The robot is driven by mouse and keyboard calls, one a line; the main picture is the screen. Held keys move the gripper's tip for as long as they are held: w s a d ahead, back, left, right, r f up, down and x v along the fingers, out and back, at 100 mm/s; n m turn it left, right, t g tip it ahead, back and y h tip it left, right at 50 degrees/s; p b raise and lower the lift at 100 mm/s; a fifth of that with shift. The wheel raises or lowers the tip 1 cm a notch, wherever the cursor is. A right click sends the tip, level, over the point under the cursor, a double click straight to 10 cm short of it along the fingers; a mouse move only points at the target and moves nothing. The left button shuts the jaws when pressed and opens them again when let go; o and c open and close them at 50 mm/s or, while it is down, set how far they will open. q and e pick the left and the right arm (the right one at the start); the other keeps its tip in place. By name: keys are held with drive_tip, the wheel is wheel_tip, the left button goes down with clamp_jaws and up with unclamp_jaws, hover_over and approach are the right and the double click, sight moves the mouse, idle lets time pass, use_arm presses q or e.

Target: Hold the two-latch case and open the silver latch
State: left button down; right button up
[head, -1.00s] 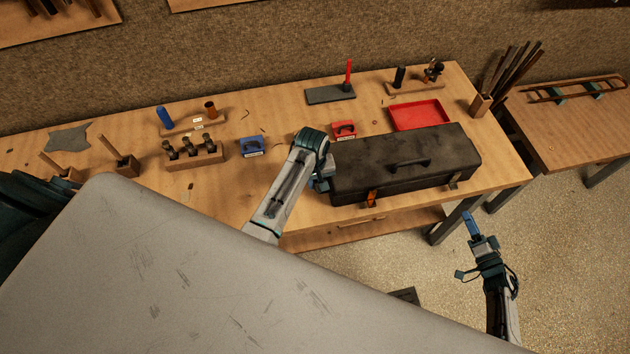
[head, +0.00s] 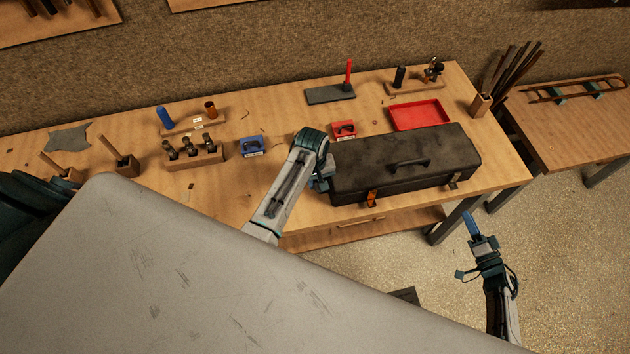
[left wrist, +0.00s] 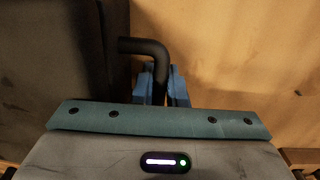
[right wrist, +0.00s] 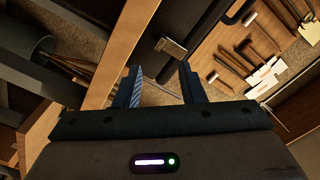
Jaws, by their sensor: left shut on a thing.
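The black two-latch case (head: 430,173) lies closed on the bench, with a handle on its lid. Its front has an orange latch (head: 371,198) at left and a silver latch (head: 453,184) at right. The silver latch (right wrist: 172,47) also shows in the right wrist view, beyond my fingertips. My left gripper (head: 323,184) is at the case's left end. In the left wrist view its blue fingers (left wrist: 161,84) are shut on a bent black side handle (left wrist: 143,46). My right gripper (head: 468,222) is open and empty, in front of the bench, apart from the silver latch.
A red tray (head: 420,115) lies behind the case. A small red block (head: 344,129), a blue block (head: 253,147) and a wooden tool rack (head: 195,159) stand to the left. A holder with dark rods (head: 481,104) stands at the bench's right end.

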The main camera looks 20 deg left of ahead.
clamp_jaws()
drive_tip(key=m+t+h, duration=0.1)
drive_tip(key=m, duration=0.3)
drive_tip(key=w+d+m+h, duration=0.1)
drive_tip(key=m+h, duration=0.1)
drive_tip(key=m, duration=0.1)
drive_tip(key=d+m+t+h, duration=0.1)
drive_tip(key=m+h, duration=0.1)
drive_tip(key=m, duration=0.2)
drive_tip(key=shift+w+d+m+t, duration=0.1)
drive_tip(key=shift+w+m+t, duration=0.15)
drive_tip(key=shift+m+t, duration=0.05)
